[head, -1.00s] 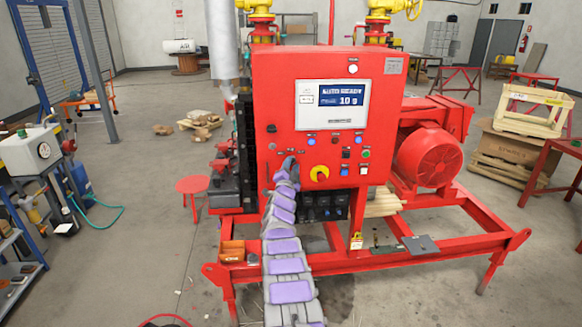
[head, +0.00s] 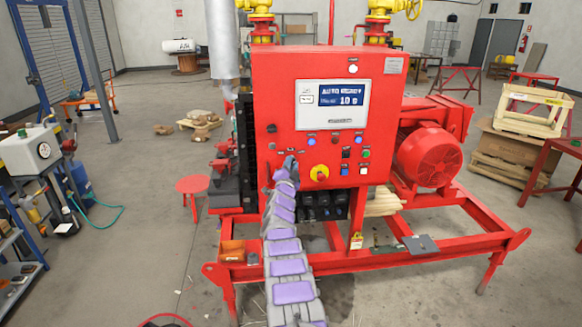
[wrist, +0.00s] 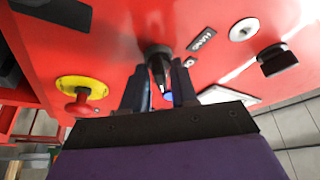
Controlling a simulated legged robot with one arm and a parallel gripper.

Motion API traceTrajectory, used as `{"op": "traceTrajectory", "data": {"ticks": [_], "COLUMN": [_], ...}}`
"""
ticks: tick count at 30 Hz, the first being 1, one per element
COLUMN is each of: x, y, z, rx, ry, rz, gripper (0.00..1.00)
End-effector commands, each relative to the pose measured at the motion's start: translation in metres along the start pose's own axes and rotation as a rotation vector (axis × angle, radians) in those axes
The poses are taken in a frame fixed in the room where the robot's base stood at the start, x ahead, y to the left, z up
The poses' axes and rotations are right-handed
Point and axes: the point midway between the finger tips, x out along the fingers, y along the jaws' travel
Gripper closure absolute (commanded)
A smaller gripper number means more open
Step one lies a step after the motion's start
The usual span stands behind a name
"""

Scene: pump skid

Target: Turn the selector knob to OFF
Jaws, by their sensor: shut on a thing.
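The black selector knob (wrist: 157,52) is on the red panel in the wrist view, with a HAND label (wrist: 202,39) to its right. My gripper (wrist: 159,78) has one dark finger on each side of the knob's narrow front part and is shut on it. The fingers hide part of the knob, so its exact pointing direction is hard to read. In the head view my gripper (head: 291,162) is at the lower left of the red control cabinet (head: 280,90) and covers the knob.
A yellow-ringed red emergency button (head: 319,173) sits close right of my gripper; it also shows in the wrist view (wrist: 80,98). Above are a lit display (head: 340,97) and small buttons. Another black knob (wrist: 277,60) is nearby. The red skid frame (head: 440,250) runs below.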

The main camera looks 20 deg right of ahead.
Motion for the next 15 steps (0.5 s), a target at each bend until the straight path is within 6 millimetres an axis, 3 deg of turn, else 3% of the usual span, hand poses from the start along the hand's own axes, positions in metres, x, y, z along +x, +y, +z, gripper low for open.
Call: {"op": "traceTrajectory", "data": {"ticks": [15], "x": [-0.0005], "y": [0.0048], "z": [0.0017], "rx": [-0.174], "ry": [-0.003], "rz": [-0.069], "gripper": [1.0]}}
